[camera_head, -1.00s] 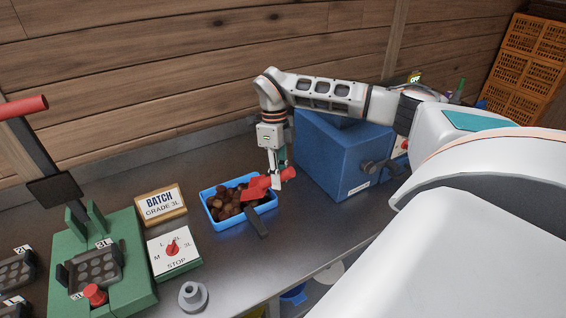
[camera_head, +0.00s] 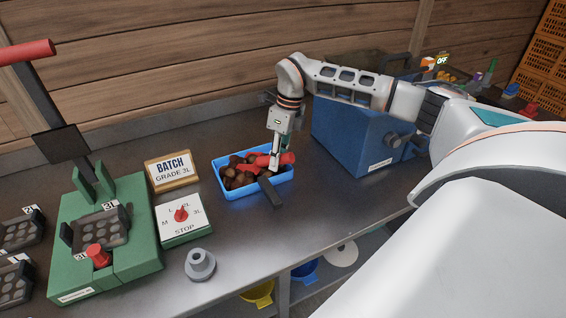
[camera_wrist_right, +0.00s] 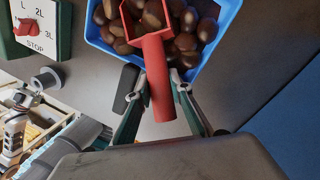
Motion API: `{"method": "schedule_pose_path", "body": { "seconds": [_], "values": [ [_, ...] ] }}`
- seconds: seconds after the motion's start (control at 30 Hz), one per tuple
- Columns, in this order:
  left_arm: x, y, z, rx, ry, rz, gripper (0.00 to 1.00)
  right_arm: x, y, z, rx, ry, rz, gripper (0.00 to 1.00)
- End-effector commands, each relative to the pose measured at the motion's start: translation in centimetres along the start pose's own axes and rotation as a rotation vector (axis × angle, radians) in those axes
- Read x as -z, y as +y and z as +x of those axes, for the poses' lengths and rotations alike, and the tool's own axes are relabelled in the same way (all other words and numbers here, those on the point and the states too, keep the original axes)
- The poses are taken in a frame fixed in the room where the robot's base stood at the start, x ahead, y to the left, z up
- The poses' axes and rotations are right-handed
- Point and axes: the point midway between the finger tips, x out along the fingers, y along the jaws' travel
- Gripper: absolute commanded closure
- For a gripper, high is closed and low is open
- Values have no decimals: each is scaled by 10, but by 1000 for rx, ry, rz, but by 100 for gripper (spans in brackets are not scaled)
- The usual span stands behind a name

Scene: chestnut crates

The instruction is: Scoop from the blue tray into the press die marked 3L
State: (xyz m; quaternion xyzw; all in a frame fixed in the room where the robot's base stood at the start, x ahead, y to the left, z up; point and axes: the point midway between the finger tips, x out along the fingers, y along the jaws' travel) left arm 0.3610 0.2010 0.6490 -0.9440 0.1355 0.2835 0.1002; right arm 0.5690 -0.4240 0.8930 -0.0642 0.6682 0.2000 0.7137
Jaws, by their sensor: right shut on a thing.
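The blue tray (camera_head: 228,192) stands on the bench, filled with brown chestnuts (camera_head: 238,178). My right gripper (camera_head: 274,163) is over its right part, shut on the handle of a red scoop (camera_head: 287,158). In the right wrist view my right gripper (camera_wrist_right: 158,84) has a finger on each side of the red handle (camera_wrist_right: 158,70), and the scoop's head lies among the chestnuts (camera_wrist_right: 187,42). How full the scoop is I cannot tell. The die marked 3L (camera_head: 102,226) sits in the green press (camera_head: 133,262) at left. My left gripper is out of view.
A dark bar (camera_head: 270,192) juts from the tray's front edge. A blue machine (camera_head: 350,140) stands right of the tray. The press lever (camera_head: 38,90) rises at left.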

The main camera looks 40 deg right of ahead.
Motion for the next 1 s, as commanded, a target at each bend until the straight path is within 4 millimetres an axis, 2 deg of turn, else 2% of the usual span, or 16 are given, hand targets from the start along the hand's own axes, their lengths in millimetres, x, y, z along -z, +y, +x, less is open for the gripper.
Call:
{"method": "schedule_pose_path", "body": {
  "seconds": [0.03, 0.13, 0.2, 0.43, 0.7, 1.0],
  "values": [
    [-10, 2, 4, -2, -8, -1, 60, -2, -1, 7, -3, -15, -2, 100],
    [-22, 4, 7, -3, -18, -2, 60, -7, -1, 12, -8, -50, -7, 100],
    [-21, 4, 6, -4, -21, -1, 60, -3, -1, 1, -8, -80, -11, 100],
    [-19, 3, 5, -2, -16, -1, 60, 5, 3, -22, -16, -173, -28, 100],
    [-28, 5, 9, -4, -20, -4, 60, 23, 3, -39, -26, -252, -40, 100],
    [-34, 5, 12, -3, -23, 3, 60, 33, 5, -53, -32, -308, -50, 100]
  ]
}}
